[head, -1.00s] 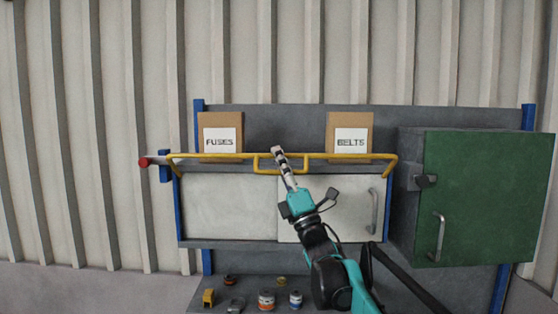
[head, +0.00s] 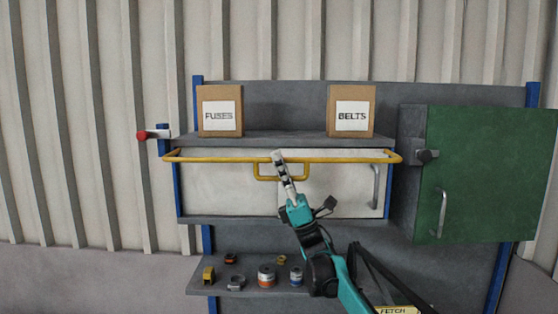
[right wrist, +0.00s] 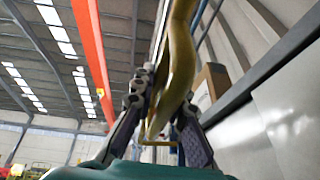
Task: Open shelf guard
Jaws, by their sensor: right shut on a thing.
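The shelf guard (head: 215,159) is a yellow tube frame with a small loop handle (head: 307,172) at its middle. In the head view its long bar is level, just below the front edge of the upper shelf (head: 270,138) and in front of the white doors. My right gripper (head: 280,160) reaches up from below and is shut on the guard's middle. I cannot tell whether it grips the bar or the loop. In the right wrist view the yellow tube (right wrist: 180,65) passes between the two fingers (right wrist: 160,115). My left gripper is not in view.
Boxes marked FUSES (head: 219,112) and BELTS (head: 351,112) stand on the shelf. A red-tipped lever (head: 150,134) is at the left post. A green cabinet (head: 485,175) stands at right. Cans and small parts lie on the lower shelf (head: 250,291).

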